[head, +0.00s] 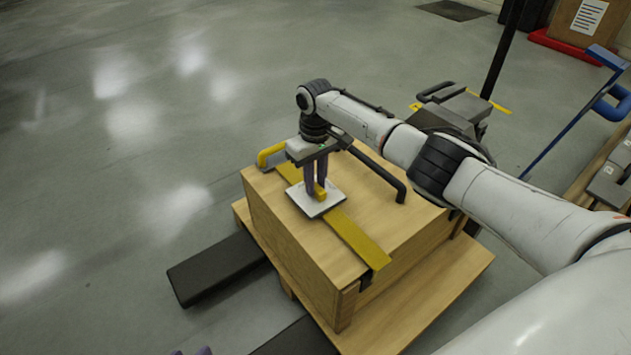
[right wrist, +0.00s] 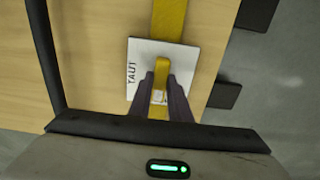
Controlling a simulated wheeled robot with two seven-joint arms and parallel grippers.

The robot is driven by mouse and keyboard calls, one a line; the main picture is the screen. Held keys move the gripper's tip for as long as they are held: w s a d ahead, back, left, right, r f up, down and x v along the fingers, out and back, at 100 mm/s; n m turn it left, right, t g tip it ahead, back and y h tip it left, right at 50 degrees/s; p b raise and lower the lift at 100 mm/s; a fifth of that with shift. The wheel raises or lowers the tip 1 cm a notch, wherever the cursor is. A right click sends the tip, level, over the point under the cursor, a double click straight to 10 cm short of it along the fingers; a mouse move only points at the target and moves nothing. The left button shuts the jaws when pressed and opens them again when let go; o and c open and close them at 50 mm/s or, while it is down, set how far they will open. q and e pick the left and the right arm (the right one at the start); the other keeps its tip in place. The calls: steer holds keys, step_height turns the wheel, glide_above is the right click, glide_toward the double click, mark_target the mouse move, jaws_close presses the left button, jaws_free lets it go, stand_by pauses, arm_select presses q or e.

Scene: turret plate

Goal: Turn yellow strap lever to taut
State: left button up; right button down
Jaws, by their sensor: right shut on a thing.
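A yellow lever (head: 321,193) stands on a white square plate (head: 312,207) on top of a wooden crate. A yellow strap (head: 358,240) runs across the crate top, under the plate. My right gripper (head: 316,188) points down from above and is shut on the lever. In the right wrist view the fingers (right wrist: 161,98) close around the lever (right wrist: 163,66), which lies along the strap (right wrist: 168,20). The word TAUT is printed at the left of the plate (right wrist: 143,55). Purple tips, likely my left gripper (head: 190,352), barely show at the bottom edge.
The wooden crate (head: 290,240) sits on a wooden pallet (head: 415,310). A dark beam (head: 215,268) lies at the left. A blue-handled cart stands right. The floor at left is clear.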

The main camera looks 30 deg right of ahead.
arm_select(q)
steer(key=shift+a+r+p, duration=0.1)
steer(key=shift+a+p, duration=0.05)
steer(key=shift+p, duration=0.3)
arm_select(e)
steer(key=shift+r, duration=0.1)
steer(key=m+p, duration=0.3)
steer(key=shift+a+r, duration=0.1)
steer(key=shift+m+p, duration=0.45)
steer(key=shift+m, duration=0.55)
steer(key=shift+m+p, duration=0.35)
steer(key=shift+m, duration=0.65)
steer(key=m, duration=0.3)
steer(key=shift+m+p, duration=0.3)
steer(key=m, duration=0.5)
arm_select(q)
steer(key=shift+s+a+f+n+g+y, duration=0.1)
steer(key=shift+s+a+f+y, duration=0.1)
steer(key=shift+a+f+y, duration=0.3)
steer(key=shift+s+a+f+n+g+y, duration=0.15)
steer(key=shift+s+a+f, duration=0.1)
steer(key=shift+a, duration=0.4)
steer(key=shift+s+a+f+n+g+y, duration=0.15)
steer(key=shift+a+f+y, duration=0.2)
steer(key=shift+a, duration=0.25)
arm_select(e)
steer(key=shift+m, duration=1.1)
steer(key=shift+w, duration=0.1)
steer(key=shift+d, duration=0.2)
